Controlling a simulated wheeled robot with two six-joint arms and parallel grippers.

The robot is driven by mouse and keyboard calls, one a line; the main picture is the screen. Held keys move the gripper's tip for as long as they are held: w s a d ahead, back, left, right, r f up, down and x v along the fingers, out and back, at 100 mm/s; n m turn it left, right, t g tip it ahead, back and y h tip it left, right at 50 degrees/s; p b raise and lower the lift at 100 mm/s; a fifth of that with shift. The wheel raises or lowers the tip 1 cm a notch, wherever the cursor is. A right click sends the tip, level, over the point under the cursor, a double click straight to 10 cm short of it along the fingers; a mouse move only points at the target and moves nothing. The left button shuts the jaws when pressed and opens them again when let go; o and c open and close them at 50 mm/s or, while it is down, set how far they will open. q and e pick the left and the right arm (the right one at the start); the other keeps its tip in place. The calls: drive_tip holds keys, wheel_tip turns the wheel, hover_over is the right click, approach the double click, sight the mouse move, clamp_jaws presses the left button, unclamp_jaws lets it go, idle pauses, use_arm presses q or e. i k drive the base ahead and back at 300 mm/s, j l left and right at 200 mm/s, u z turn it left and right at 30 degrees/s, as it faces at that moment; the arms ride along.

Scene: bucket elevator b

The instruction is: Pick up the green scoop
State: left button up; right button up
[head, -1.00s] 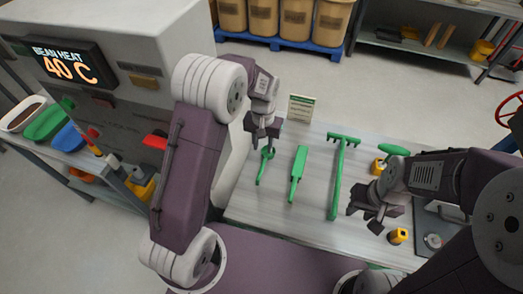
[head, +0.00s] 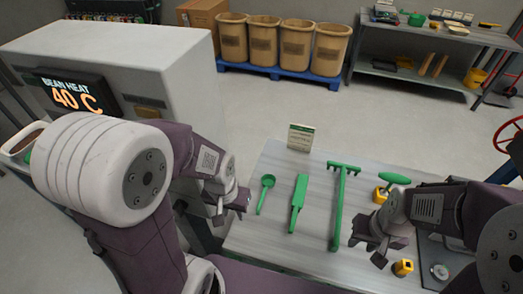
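The green scoop (head: 266,183) lies flat on the grey table (head: 275,226) at its left side, bowl to the back and handle toward me. In the head view nothing covers it. My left gripper (head: 231,207) is left of the scoop, near the table's left edge, apart from it. Its fingers look spread, with nothing seen between them. My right gripper (head: 367,250) is above the right part of the table, open and empty.
A green paddle-like tool (head: 299,199) and a long green rake (head: 341,205) lie right of the scoop. A sign (head: 300,137) stands at the back. A yellow block (head: 402,267) and a green-handled tool (head: 394,178) are to the right. A machine (head: 165,60) stands left.

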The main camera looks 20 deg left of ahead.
sight(268, 181)
drive_tip(key=k+j, duration=0.2)
drive_tip(key=j, duration=0.15)
drive_tip(key=k+j, duration=0.15)
drive_tip(key=j, duration=0.2)
drive_tip(key=k+j+z, duration=0.1)
drive_tip(key=j, duration=0.25)
drive_tip(key=k+j, duration=0.3)
drive_tip(key=j, duration=0.5)
